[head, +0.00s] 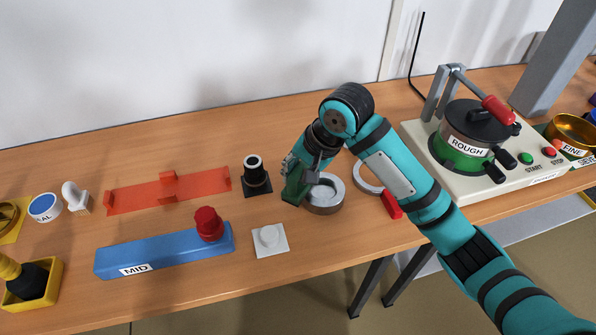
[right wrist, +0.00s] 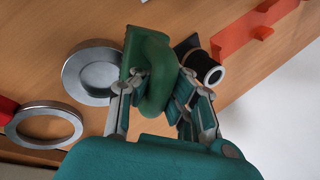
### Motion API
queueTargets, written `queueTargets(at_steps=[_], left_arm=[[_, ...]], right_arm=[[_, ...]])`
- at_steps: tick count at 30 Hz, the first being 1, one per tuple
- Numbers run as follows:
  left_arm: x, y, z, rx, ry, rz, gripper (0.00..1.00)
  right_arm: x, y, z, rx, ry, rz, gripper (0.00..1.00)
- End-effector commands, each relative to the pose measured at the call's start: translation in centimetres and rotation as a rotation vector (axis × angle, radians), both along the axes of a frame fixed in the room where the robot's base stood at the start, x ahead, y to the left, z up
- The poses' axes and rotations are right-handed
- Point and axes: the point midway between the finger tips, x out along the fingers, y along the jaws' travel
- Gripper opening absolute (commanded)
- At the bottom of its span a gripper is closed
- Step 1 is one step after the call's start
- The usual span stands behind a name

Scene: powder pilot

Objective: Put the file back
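My right gripper (head: 300,172) is over the middle of the bench, pointing down. It also shows in the right wrist view (right wrist: 160,84), its fingers on both sides of a dark green object (right wrist: 148,52). The fingers look closed on it. This object also shows in the head view (head: 293,190), low beside a round grey metal dish (head: 325,194). I cannot tell whether it touches the bench, or whether it is the file. No other thing is clearly recognisable as a file. An empty orange holder (head: 190,184) with upright brackets lies to the left. My left gripper is not in view.
A black cylinder (head: 256,178) on a dark base stands just left of the gripper. A blue MID block (head: 180,252), red knob (head: 208,222) and white plate (head: 270,248) are in front. The ROUGH machine (head: 468,140) stands right. A metal ring (right wrist: 44,126) lies beside the dish.

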Motion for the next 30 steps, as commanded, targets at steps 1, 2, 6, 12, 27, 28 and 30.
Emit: queueTargets(at_steps=[1, 2, 6, 12, 27, 28, 30], left_arm=[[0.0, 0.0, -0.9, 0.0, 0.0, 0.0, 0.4], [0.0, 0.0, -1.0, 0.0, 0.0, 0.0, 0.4], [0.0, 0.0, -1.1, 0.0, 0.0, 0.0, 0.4], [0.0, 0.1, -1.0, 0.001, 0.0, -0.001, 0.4], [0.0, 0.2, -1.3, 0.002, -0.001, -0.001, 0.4], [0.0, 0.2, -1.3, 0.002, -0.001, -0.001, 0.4], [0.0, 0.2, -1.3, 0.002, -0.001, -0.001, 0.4]], right_arm=[[0.0, 0.1, -0.4, 0.0, -0.004, 0.001, 0.0], [0.0, 0.1, -0.3, 0.0, -0.004, 0.001, 0.0], [1.2, 0.1, -0.2, -0.003, -0.003, -0.002, 0.0], [6.0, 0.2, -0.5, -0.004, -0.002, -0.004, 0.0], [14.9, 0.7, -1.4, -0.003, -0.003, 0.001, 0.0], [15.2, 0.7, -1.5, -0.002, -0.002, 0.001, 0.0], [15.6, 0.7, -1.6, -0.002, -0.003, 0.001, 0.0]])
